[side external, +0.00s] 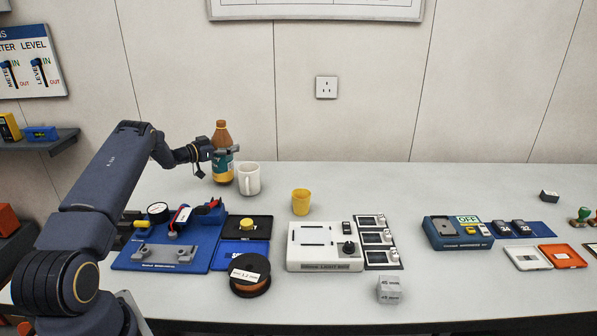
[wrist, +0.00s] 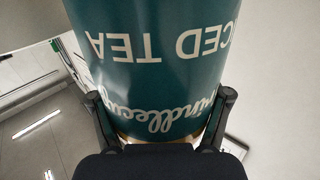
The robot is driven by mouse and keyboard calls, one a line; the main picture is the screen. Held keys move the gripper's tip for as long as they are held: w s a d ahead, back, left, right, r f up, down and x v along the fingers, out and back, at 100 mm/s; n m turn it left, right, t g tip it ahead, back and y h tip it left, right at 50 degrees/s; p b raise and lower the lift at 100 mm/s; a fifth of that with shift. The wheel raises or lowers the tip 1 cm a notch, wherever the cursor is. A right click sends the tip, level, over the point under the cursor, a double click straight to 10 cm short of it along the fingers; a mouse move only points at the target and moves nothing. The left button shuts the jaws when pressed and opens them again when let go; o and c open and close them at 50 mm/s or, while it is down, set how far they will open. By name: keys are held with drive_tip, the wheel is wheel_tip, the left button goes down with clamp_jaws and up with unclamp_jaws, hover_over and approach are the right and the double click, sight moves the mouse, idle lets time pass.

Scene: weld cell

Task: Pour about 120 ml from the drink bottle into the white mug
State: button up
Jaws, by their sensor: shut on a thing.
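The drink bottle (side external: 222,165) is brown with an orange-brown cap and a teal label, and stands about upright at the back left of the table. My gripper (side external: 222,151) is shut on its upper body. In the wrist view the bottle's teal label (wrist: 150,70), reading "ICED TEA" upside down, fills the middle, with my gripper's fingers (wrist: 160,110) on both sides of it. The white mug (side external: 249,180) stands upright just right of the bottle and slightly nearer the camera. The mug's inside is not visible. I cannot tell whether the bottle's base touches the table.
A yellow cup (side external: 301,201) stands right of the mug. In front are a blue fixture (side external: 165,250), black and blue trays, a wire spool (side external: 250,274) and a white light box (side external: 325,247). The table's back right is mostly clear.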

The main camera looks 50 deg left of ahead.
sight(227, 157)
drive_tip(key=m, duration=0.2)
drive_tip(key=m+g, duration=0.1)
drive_tip(key=shift+w+d+f+y, duration=0.15)
drive_tip(key=shift+d+y, duration=0.1)
drive_tip(key=shift+y, duration=0.15)
drive_tip(key=shift+w+d+f+m+g+y, duration=0.1)
drive_tip(key=shift+d+f+m+g+y, duration=0.1)
drive_tip(key=shift+m, duration=0.35)
drive_tip(key=shift+d+f+m+g+y, duration=0.1)
drive_tip(key=shift+f+m, duration=0.1)
drive_tip(key=shift+m, duration=0.35)
drive_tip(key=f+m, duration=0.1)
drive_tip(key=a+f+m+g+y, duration=0.1)
drive_tip(key=f+m, duration=0.1)
drive_tip(key=shift+s+a+f+m+y, duration=0.3)
drive_tip(key=shift+a, duration=0.05)
drive_tip(key=shift+a+f+m+g+y, duration=0.2)
drive_tip(key=shift+f+m+g+y, duration=0.15)
drive_tip(key=shift+m, duration=0.35)
drive_tip(key=r, duration=0.1)
drive_tip(key=r+m+y, duration=0.1)
drive_tip(key=r, duration=0.1)
drive_tip(key=shift+d, duration=0.35)
drive_tip(key=shift+f+m+g, duration=0.15)
drive_tip(key=shift+m+g, duration=0.1)
drive_tip(key=shift+m, duration=0.45)
drive_tip(key=shift+s+a+r+y, duration=0.1)
drive_tip(key=shift+a+r+y, duration=0.1)
drive_tip(key=shift+a+y, duration=0.25)
